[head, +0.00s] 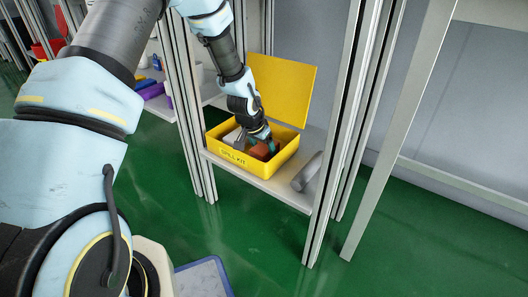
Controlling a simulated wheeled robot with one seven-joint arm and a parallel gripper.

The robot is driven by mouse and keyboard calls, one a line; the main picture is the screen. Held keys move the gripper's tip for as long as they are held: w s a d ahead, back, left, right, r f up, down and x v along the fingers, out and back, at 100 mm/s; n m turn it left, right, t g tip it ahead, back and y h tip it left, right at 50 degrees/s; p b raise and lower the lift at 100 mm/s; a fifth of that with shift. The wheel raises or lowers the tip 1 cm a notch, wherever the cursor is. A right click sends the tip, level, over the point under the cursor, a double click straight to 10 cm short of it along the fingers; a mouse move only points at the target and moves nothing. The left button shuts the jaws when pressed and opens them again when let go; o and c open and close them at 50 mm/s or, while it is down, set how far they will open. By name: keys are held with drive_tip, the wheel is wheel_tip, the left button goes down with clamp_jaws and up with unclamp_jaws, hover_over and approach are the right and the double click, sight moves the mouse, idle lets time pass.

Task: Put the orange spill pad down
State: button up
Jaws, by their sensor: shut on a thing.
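The orange spill pad (261,152) is inside the yellow spill kit box (236,158), which stands on a low shelf. My gripper (270,145) reaches down into the box from above, with its fingers at the orange pad and shut on it. The fingers and part of the pad are hard to make out at this size. I cannot tell whether the pad touches the box floor. The box's yellow lid (282,88) stands open at the back.
A greyish item (233,136) lies in the box's left part. A grey object (306,172) lies on the shelf (262,184) right of the box. Metal posts (340,130) flank the shelf. Purple and blue items (151,90) sit on a shelf farther left. The green floor in front is mostly clear.

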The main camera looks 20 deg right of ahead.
drive_tip(key=shift+f, duration=0.1)
drive_tip(key=o, duration=1.2)
drive_tip(key=p+v, duration=0.4)
drive_tip(key=v, duration=0.8)
drive_tip(key=shift+r, duration=0.2)
drive_tip(key=a+r+n+y, duration=0.1)
drive_tip(key=a+r+n, duration=0.25)
drive_tip(key=a, duration=0.65)
drive_tip(key=a+r+n+y, duration=0.2)
drive_tip(key=a+r, duration=0.2)
drive_tip(key=a, duration=0.6)
drive_tip(key=s+a+r+n, duration=0.4)
drive_tip(key=s+a, duration=0.4)
drive_tip(key=a, duration=0.4)
drive_tip(key=shift+s+a+n+g+y, duration=0.2)
drive_tip(key=shift+s+n+g+y, duration=0.15)
drive_tip(key=shift+n, duration=0.4)
drive_tip(key=shift+r, duration=0.15)
